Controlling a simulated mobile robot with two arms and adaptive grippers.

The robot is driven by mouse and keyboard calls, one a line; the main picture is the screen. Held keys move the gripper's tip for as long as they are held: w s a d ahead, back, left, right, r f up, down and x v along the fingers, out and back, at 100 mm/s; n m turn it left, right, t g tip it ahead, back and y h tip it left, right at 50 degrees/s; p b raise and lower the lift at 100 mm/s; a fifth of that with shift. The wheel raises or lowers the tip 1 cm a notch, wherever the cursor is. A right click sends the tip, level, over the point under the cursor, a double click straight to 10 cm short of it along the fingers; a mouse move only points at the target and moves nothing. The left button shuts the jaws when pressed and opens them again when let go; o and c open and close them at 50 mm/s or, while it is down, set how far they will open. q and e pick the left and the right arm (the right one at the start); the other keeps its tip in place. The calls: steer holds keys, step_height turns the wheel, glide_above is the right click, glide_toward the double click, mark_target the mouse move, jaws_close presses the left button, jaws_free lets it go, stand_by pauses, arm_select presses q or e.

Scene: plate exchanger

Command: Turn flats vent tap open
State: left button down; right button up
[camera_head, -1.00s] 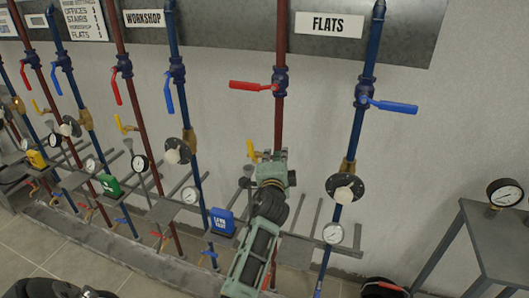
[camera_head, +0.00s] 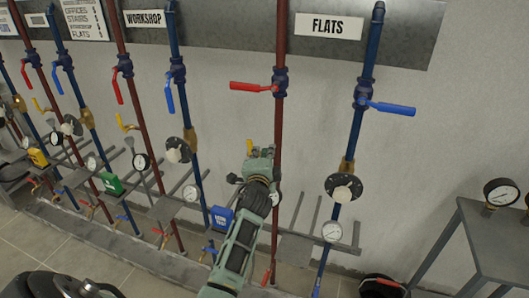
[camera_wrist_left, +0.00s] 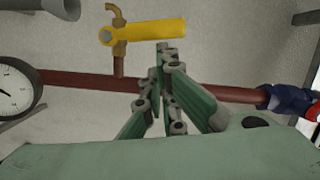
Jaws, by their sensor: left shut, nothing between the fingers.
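The flats vent tap shows in the left wrist view as a brass body with a yellow lever (camera_wrist_left: 155,32). The lever lies roughly parallel to the red flats pipe (camera_wrist_left: 75,78). In the head view only a bit of the yellow lever (camera_head: 250,146) shows above my gripper. My left gripper (camera_head: 260,153) is shut and empty, just left of the red pipe (camera_head: 279,130). In the wrist view its fingertips (camera_wrist_left: 165,48) are together at the lever's lower edge. I cannot tell whether they touch it. My right gripper is not in view.
A red lever valve (camera_head: 255,87) and a blue lever valve (camera_head: 390,107) sit higher on the pipes under the FLATS sign (camera_head: 328,26). A pressure gauge (camera_wrist_left: 18,88) is at the wrist view's left. A grey table (camera_head: 480,235) with a gauge stands at right.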

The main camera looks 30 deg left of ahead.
mark_target(249, 143)
arm_select(q)
steer(key=shift+s+a+r+n+p, duration=0.1)
steer(key=shift+a+r+n+p, duration=0.3)
steer(key=shift+n+p, duration=0.3)
steer(key=a+n+p, duration=0.1)
steer(key=p, duration=0.1)
steer(key=a+n+p, duration=0.1)
steer(key=p, duration=0.1)
steer(key=a+r+n+g+h+p, duration=0.1)
steer(key=shift+s+a+r+n+p, duration=0.1)
steer(key=shift+s+n+p, duration=0.2)
steer(key=shift+s+p, duration=0.1)
steer(key=shift+s+a+n+h+p, duration=0.2)
steer(key=shift+a+n+h+p, duration=0.1)
steer(key=shift+a+n+p, duration=0.35)
steer(key=a+f+n, duration=0.1)
steer(key=n, duration=0.1)
steer(key=a+f+n+h, duration=0.1)
steer(key=a, duration=0.1)
steer(key=s+a+f+n+h, duration=0.1)
steer(key=n, duration=0.1)
steer(key=shift+a+f+n, duration=0.1)
steer(key=shift+a+n, duration=0.2)
steer(key=shift+n, duration=0.05)
steer(key=shift+s+a, duration=0.1)
